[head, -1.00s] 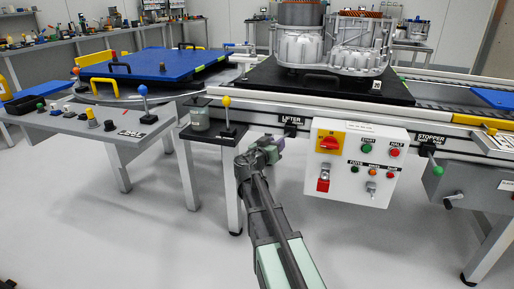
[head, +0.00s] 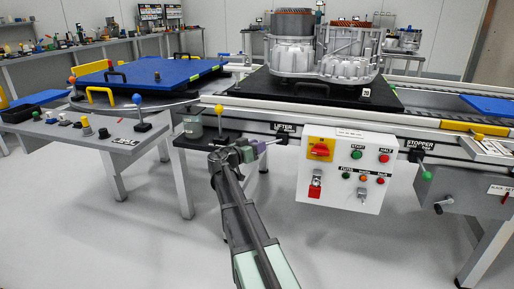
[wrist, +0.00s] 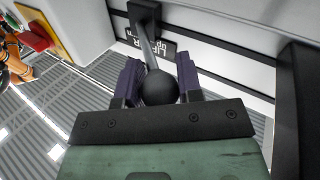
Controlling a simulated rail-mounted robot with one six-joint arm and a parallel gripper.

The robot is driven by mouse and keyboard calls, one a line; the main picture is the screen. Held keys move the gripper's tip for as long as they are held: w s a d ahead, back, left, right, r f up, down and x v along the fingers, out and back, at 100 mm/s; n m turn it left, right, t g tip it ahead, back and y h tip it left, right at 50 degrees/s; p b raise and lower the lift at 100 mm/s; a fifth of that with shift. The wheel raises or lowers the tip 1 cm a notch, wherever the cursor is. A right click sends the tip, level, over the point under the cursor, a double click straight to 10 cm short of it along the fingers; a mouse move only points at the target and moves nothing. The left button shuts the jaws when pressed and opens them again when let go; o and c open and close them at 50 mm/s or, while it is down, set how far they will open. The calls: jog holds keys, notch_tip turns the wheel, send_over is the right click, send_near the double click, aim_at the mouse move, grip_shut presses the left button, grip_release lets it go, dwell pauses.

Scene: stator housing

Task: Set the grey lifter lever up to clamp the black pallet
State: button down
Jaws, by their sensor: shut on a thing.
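The lifter lever is a thin grey rod (wrist: 149,49) with a dark ball knob (wrist: 158,89), coming out of a black mount beside the LIFTER label. In the head view the rod (head: 269,143) sticks out to the left from below that label, roughly level. My gripper (wrist: 159,78) is shut on the knob, with one purple finger on each side. In the head view my gripper (head: 248,150) hides the knob. The black pallet (head: 250,84) lies on the conveyor above, carrying metal stator housings (head: 350,55).
A white control box (head: 343,172) hangs right of the lever. A small dark table (head: 190,139) with a yellow-knobbed stick (head: 219,112) and a jar stands close on the left. The green-knobbed stopper lever (head: 426,176) is farther right. The floor in front is clear.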

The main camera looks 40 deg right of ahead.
jog(key=c, duration=0.8)
grip_release()
jog(key=shift+d, duration=0.1)
jog(key=a, duration=0.7)
jog(key=s+a, duration=0.1)
jog(key=a, duration=0.2)
jog(key=shift+a, duration=0.4)
